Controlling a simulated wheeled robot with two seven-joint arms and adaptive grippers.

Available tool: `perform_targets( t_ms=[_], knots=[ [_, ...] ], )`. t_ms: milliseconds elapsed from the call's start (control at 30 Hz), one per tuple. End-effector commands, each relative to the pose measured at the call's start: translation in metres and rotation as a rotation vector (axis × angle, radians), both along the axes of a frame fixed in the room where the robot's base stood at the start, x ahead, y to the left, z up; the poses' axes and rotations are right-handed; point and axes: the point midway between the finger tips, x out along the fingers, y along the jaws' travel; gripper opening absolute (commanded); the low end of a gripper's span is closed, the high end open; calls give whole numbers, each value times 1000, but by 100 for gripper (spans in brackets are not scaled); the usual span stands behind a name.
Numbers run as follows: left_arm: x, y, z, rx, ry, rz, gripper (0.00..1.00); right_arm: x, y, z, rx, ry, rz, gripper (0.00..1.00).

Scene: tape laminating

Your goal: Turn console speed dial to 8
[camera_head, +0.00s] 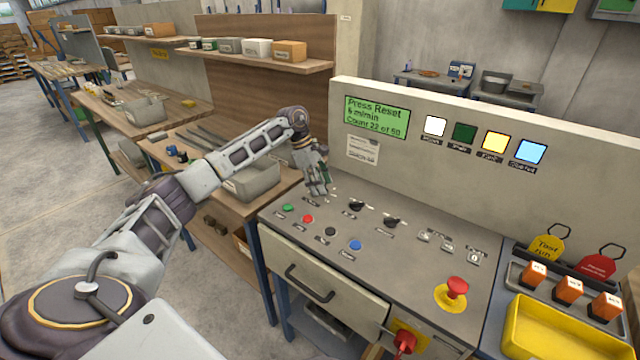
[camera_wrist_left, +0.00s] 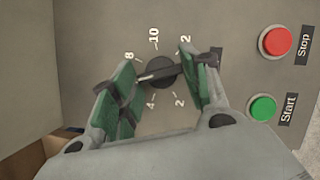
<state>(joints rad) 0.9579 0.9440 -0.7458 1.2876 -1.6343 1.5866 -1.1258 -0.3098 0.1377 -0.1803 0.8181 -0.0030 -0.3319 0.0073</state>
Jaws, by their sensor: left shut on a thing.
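My left gripper (camera_head: 318,187) reaches down to the back left of the console panel (camera_head: 400,290). In the left wrist view its green-padded fingers (camera_wrist_left: 158,80) are shut on the black speed dial (camera_wrist_left: 160,72), one finger at each end of its bar. The dial's white pointer line faces the left finger, between the marks 8 and 4; the mark there is hidden by the finger. Marks 10 and 2 also show. The console's green display (camera_head: 377,117) reads "Press Reset", "6 m/min" and "Count 22 of 50". My right gripper is in neither view.
A green Start button (camera_wrist_left: 262,108) and red Stop button (camera_wrist_left: 276,42) lie beside the dial. Two more black knobs (camera_head: 391,222), a blue button (camera_head: 355,245) and a red emergency stop (camera_head: 456,288) are on the panel. A yellow tray (camera_head: 520,345) stands at right.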

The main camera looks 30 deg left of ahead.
Motion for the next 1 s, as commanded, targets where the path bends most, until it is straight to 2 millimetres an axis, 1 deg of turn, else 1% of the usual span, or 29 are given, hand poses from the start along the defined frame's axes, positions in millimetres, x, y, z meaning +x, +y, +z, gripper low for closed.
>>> perform_targets(
  t_ms=[167, 400, 700, 1000],
  knots=[
    [3, 1, 2, -1, -4, -122, 22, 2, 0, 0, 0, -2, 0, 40],
    [4, 0, 2, -1, -5, -296, 22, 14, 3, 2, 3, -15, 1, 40],
    [6, 0, 2, 0, -5, -515, 22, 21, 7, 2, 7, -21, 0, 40],
    [7, 0, 2, 1, -5, -687, 22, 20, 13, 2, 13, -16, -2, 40]
  ],
)
